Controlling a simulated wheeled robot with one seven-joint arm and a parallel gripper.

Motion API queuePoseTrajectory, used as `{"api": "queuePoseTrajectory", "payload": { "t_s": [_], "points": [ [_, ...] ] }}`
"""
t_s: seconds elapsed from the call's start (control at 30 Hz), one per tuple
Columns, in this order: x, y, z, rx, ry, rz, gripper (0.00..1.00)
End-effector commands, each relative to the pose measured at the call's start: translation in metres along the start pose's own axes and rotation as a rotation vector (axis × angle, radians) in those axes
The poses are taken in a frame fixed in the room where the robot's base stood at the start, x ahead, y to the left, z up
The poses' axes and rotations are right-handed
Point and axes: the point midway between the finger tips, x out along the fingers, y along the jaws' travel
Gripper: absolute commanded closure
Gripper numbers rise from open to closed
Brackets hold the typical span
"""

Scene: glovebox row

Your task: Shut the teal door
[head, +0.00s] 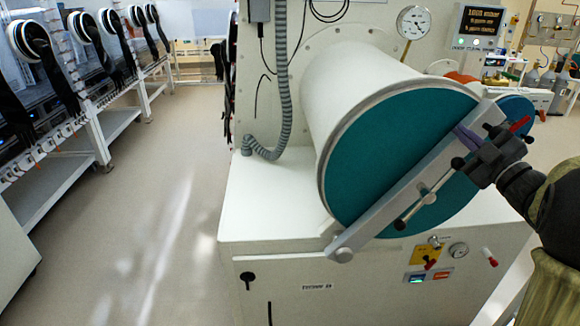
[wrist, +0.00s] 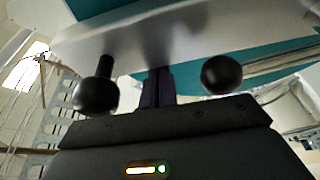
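The teal door (head: 372,172) is a round disc at the front end of a white cylindrical chamber (head: 340,85). It looks close against the rim; I cannot tell whether a small gap is left. A grey metal bar (head: 385,205) crosses its face diagonally, from lower left to upper right, with a small crossbar handle near its middle. My gripper (head: 466,137) is at the bar's upper right end. In the wrist view its dark purple fingers (wrist: 157,88) are together and point at the bar (wrist: 190,45). Whether they touch it is hidden.
A white cabinet (head: 270,215) with switches and a small gauge stands under the chamber. A second teal disc (head: 514,108) shows behind to the right. A ribbed grey hose (head: 283,100) hangs left of the chamber. The floor (head: 150,220) on the left is clear, beside a glovebox row.

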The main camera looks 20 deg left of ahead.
Motion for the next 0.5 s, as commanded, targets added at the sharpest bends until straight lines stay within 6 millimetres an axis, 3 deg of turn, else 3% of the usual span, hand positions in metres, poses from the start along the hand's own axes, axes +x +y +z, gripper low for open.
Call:
{"api": "queuePoseTrajectory", "payload": {
  "t_s": [0.07, 0.27, 0.5],
  "points": [
    [0.001, 0.000, -0.002, 0.001, -0.015, 0.002, 1.00],
    [0.014, 0.002, -0.036, -0.006, 0.001, 0.005, 1.00],
    [-0.035, 0.000, -0.034, -0.006, -0.001, 0.006, 1.00]
  ]
}}
